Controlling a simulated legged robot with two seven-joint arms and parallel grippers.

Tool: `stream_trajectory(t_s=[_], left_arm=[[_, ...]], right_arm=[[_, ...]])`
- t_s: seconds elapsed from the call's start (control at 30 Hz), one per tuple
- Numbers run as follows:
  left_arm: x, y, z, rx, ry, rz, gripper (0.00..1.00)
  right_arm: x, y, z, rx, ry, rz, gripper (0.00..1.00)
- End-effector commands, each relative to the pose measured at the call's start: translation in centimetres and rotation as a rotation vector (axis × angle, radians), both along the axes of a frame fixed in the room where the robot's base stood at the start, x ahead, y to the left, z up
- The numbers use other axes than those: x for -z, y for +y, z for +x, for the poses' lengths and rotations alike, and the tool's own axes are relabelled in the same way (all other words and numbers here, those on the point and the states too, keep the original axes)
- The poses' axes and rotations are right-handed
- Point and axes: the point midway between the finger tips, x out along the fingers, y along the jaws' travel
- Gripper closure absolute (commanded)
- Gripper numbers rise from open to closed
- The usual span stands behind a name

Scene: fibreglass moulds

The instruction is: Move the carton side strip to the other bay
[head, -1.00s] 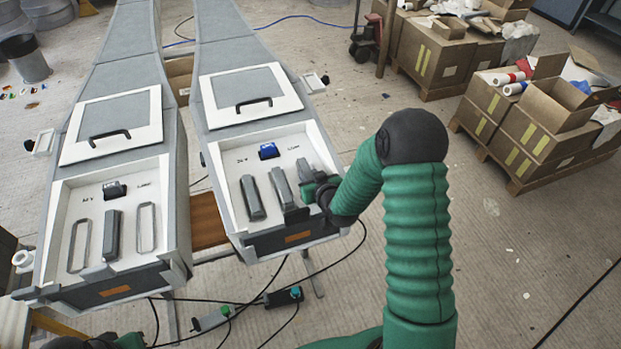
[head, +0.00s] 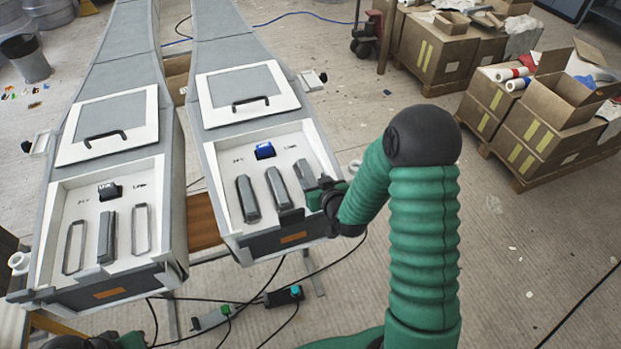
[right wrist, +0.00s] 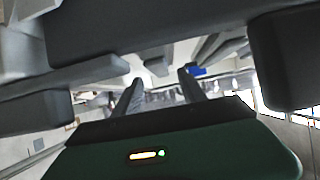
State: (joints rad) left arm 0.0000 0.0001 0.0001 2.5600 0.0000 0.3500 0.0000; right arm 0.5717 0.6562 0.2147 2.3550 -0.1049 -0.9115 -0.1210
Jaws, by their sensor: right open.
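The right bay (head: 229,221) holds three long grey strips side by side. The strip on the carton side (head: 304,174) is the rightmost; its lower end is hidden by my right gripper. The middle strip (head: 279,187) and the left strip (head: 248,198) lie clear of the gripper. The left bay (head: 60,262) holds one grey strip (head: 107,237) between two empty strip outlines. My right gripper (head: 318,196) is at the lower right of the right bay. In the right wrist view its fingers (right wrist: 162,90) are apart with nothing seen between them. My left gripper is not seen.
A blue block (head: 265,151) sits above the right bay's strips and a black one (head: 109,191) above the left bay's. Lids with handles lie behind both bays. A gap separates the two moulds. Cartons on pallets (head: 528,135) stand at right; cables trail below.

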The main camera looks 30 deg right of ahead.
Motion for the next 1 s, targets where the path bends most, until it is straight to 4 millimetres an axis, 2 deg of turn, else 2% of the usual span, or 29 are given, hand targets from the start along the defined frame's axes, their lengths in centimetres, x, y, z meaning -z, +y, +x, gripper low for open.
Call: stream_trajectory(t_s=[0.23,0.3,0.6,0.73,1.0], left_arm=[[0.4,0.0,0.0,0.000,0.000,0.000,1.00],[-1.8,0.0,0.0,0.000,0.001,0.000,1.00],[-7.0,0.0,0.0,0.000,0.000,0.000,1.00],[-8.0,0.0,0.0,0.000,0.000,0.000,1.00],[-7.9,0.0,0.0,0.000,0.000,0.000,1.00]], right_arm=[[-2.7,1.2,-4.7,-0.001,0.000,-0.003,0.51],[-3.6,1.2,-4.9,-0.001,0.004,0.004,0.51],[-4.3,1.5,-6.1,-0.002,0.004,0.004,0.51],[-4.2,1.6,-6.5,-0.002,0.002,0.001,0.51],[-3.8,1.7,-6.6,-0.002,0.000,-0.001,0.51]])
